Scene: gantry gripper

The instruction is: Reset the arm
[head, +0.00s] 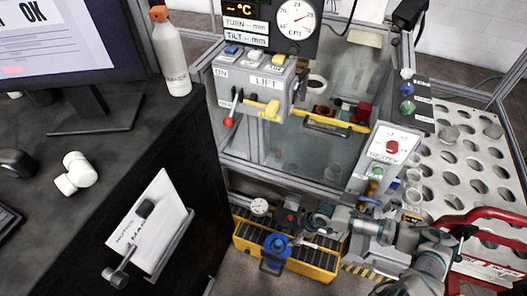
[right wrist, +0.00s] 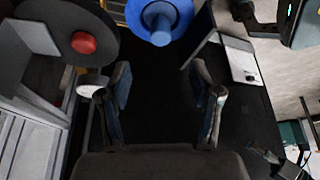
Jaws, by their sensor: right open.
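My right gripper (head: 322,222) is low in the middle of the head view, in front of the machine and above a yellow-edged box. In the right wrist view its two fingers (right wrist: 162,88) are spread apart with nothing between them. My right arm comes in from the lower right. My left gripper is not in view. The machine's control box (head: 262,85) carries a lever with a red knob (head: 228,122), a yellow handle and labels such as LIFT. A second panel (head: 390,150) has a red button (head: 392,147).
A yellow-edged box (head: 318,262) with a blue round part (head: 276,246) is close to the gripper; the blue part also shows in the wrist view (right wrist: 160,22). A dark desk (head: 95,150) with monitor and bottle (head: 171,55) is left. A perforated white table (head: 460,165) and red tubing (head: 480,215) are right.

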